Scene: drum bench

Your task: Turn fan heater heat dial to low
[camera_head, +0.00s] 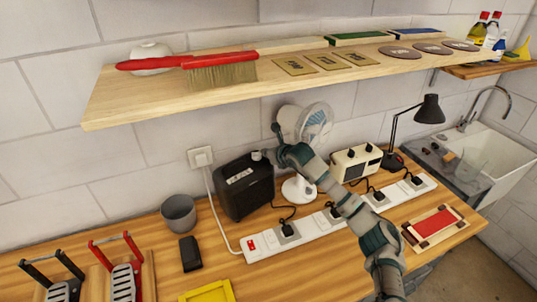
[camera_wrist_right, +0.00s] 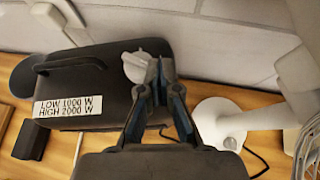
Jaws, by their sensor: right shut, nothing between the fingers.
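The fan heater (camera_head: 245,190) is a black box on the wooden bench below the shelf. In the right wrist view the heater (camera_wrist_right: 100,80) shows a white label (camera_wrist_right: 68,105) reading LOW 1000 W and HIGH 2000 W. Its pale heat dial (camera_wrist_right: 136,66) is on top, near the right end. My right gripper (camera_wrist_right: 158,72) is shut and empty, its fingertips right beside the dial; I cannot tell whether they touch it. In the head view my right gripper (camera_head: 268,156) reaches the heater's upper right corner. The dial's setting is not readable. My left gripper is not in view.
A white fan (camera_head: 300,190) stands just right of the heater. A power strip (camera_head: 320,228) with several plugs runs in front, and a grey cup (camera_head: 179,214) stands to the left. The shelf (camera_head: 130,108) overhangs the bench. A cream appliance (camera_head: 355,164) and a black lamp (camera_head: 429,110) are farther right.

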